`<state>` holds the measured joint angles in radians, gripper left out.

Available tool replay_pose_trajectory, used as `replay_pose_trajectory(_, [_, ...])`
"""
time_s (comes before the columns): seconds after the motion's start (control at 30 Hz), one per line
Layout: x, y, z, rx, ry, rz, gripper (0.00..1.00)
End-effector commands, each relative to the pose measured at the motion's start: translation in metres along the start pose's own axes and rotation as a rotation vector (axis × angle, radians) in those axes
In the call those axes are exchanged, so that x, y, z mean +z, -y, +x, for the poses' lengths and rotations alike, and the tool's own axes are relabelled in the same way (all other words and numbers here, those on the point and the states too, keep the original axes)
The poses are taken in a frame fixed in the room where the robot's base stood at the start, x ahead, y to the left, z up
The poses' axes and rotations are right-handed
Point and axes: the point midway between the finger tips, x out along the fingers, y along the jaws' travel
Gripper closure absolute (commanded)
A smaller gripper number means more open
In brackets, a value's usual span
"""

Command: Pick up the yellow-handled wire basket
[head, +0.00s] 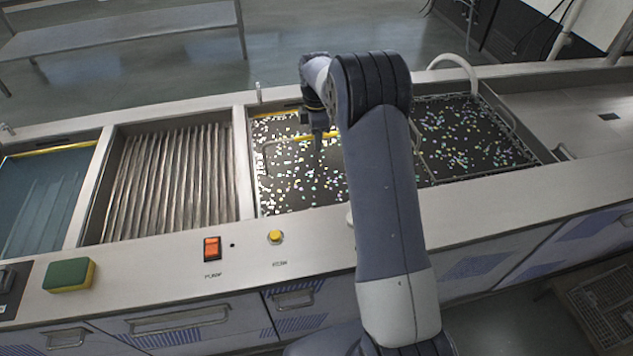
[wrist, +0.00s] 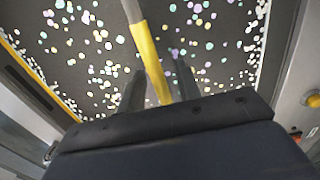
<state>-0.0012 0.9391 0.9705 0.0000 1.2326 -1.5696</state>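The yellow handle (head: 331,135) of the wire basket spans a tank compartment filled with small pale and coloured specks. In the wrist view the handle (wrist: 148,56) is a yellow grip on a grey bar and runs down between my two fingers. The basket's wire body is hard to make out among the specks. My gripper (head: 318,146) points down over the handle. In the wrist view my gripper (wrist: 160,88) is open, with a finger on each side of the handle and small gaps visible. My arm hides part of the compartment in the head view.
A second speckled compartment (head: 550,158) with a wire rim lies to the right. A ribbed basin (head: 170,180) and a blue-water basin (head: 38,205) lie to the left. The front ledge holds a sponge (head: 69,275), an orange switch (head: 212,249) and a yellow button (head: 275,237).

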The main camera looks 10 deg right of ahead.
Motion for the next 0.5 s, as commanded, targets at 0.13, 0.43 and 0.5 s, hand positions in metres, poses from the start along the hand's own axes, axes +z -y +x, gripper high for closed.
replay_pose_trajectory(0.13, [-0.0001,-0.0001,-0.0001,0.000,0.000,0.000,0.67])
replay_pose_trajectory(0.43, [0.0000,-0.0002,-0.0005,0.001,0.000,0.000,0.91])
replay_pose_trajectory(0.5, [0.0000,-0.0001,-0.0005,0.001,0.000,0.000,0.97])
